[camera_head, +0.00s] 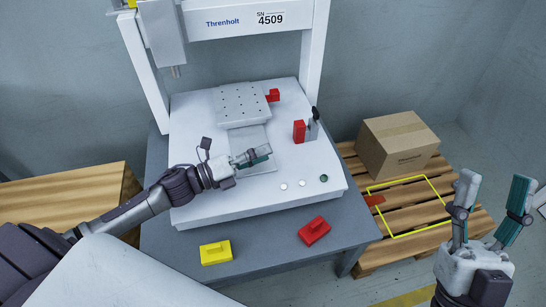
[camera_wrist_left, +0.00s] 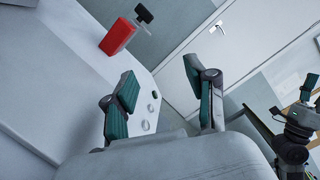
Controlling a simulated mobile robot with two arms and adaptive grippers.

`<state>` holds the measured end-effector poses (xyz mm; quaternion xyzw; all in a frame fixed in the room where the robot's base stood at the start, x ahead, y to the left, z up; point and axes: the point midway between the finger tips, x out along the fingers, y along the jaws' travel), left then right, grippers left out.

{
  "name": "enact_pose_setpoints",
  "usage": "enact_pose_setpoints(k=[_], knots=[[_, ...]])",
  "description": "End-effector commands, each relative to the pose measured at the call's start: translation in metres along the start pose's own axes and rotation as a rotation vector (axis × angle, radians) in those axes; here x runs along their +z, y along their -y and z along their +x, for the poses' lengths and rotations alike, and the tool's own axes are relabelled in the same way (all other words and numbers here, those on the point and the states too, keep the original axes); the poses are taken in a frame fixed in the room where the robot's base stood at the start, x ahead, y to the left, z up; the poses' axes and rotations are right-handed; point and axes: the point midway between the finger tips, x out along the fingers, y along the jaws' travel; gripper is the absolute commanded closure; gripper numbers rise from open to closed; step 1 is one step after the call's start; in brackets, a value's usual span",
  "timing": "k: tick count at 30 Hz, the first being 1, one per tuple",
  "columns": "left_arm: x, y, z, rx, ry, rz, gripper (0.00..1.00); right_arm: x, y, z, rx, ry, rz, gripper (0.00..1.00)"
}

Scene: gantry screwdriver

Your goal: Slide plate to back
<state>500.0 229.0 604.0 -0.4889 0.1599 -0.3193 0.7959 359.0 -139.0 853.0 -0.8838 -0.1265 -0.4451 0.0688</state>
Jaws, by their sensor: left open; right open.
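The plate (camera_head: 243,104) is a light grey square with small holes. It sits toward the back of the white machine bed (camera_head: 200,180) under the gantry, with a flat slide strip (camera_head: 252,140) in front of it. A red block (camera_head: 273,95) is at its right edge. My left gripper (camera_head: 268,153) is over the strip, in front of the plate and apart from it. In the left wrist view its fingers (camera_wrist_left: 165,95) are spread with nothing between them. My right gripper (camera_head: 495,195) is open and empty, right of the table and in front of the pallet.
A red block (camera_head: 299,131) with a dark-knobbed lever (camera_head: 314,121) stands on the bed's right side. Several round buttons (camera_head: 303,183) line the bed's front right. Yellow (camera_head: 215,253) and red (camera_head: 314,231) pieces lie on the table front. A cardboard box (camera_head: 397,145) sits on a pallet.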

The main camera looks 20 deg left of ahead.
Motion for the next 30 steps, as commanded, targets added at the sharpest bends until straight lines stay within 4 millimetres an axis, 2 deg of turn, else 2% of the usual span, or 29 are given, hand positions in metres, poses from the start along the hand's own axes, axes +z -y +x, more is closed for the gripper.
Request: enact_pose_setpoints(k=[3,9,23,26,30], knots=[[-0.013,0.014,0.009,-0.018,0.064,-0.183,0.44,0.0,0.0,0.0,0.0,0.0,0.0,0.44],[-0.023,0.028,0.017,-0.033,0.131,-0.39,0.44,0.0,0.0,0.0,0.0,0.0,0.0,0.44],[-0.027,0.033,0.019,-0.04,0.154,-0.466,0.44,0.002,0.0,0.0,0.0,0.012,-0.001,0.44],[-0.035,0.045,0.023,-0.061,0.196,-0.614,0.44,0.018,-0.002,-0.003,0.003,0.096,-0.006,0.44],[-0.046,0.071,0.026,-0.109,0.292,-0.973,0.44,0.057,-0.007,-0.014,0.011,0.3,-0.016,0.44]])
